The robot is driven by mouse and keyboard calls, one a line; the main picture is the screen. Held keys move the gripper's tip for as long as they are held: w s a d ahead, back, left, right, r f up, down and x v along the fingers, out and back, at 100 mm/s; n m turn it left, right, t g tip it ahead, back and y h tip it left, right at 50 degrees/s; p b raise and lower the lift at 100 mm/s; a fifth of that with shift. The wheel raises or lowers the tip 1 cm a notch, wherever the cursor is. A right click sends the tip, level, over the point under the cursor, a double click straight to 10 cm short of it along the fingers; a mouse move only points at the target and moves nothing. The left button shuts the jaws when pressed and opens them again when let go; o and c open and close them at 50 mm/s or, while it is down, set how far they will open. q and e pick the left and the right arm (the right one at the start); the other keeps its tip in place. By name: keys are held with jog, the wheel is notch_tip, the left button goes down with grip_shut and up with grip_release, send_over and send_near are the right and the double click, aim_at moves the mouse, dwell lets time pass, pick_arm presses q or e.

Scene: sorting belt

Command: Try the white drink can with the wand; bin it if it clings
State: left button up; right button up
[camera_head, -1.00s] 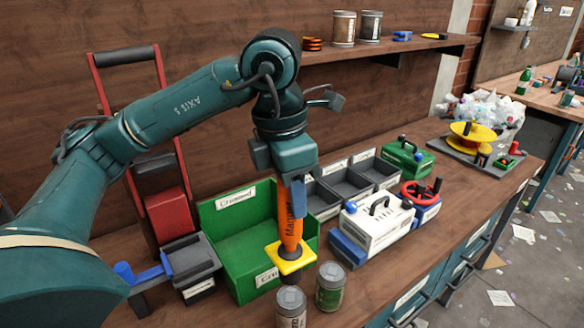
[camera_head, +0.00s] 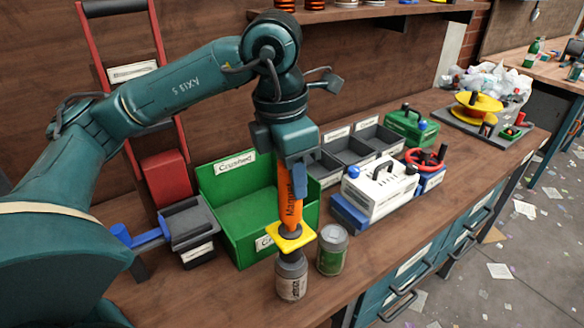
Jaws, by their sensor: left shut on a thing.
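My left gripper (camera_head: 291,160) is shut on the orange wand (camera_head: 290,207), which hangs down with a yellow plate (camera_head: 286,240) near its lower end. The white drink can (camera_head: 291,284), with a grey lid and dark lettering, stands upright on the bench directly below the wand. The green bin (camera_head: 219,211) labelled "Crushed" is behind and left of the wand. My right gripper is not in view.
Grey bins (camera_head: 351,150), a white box with a handle (camera_head: 379,191) and a green case (camera_head: 411,127) stand to the right. The bench's front edge is close to the cans.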

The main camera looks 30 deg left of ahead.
pick_arm(q)
jog(key=shift+f+b, duration=0.55)
jog(key=shift+f, duration=0.05)
dwell(0.8)
jog(key=shift+r, duration=0.1)
dwell(0.4)
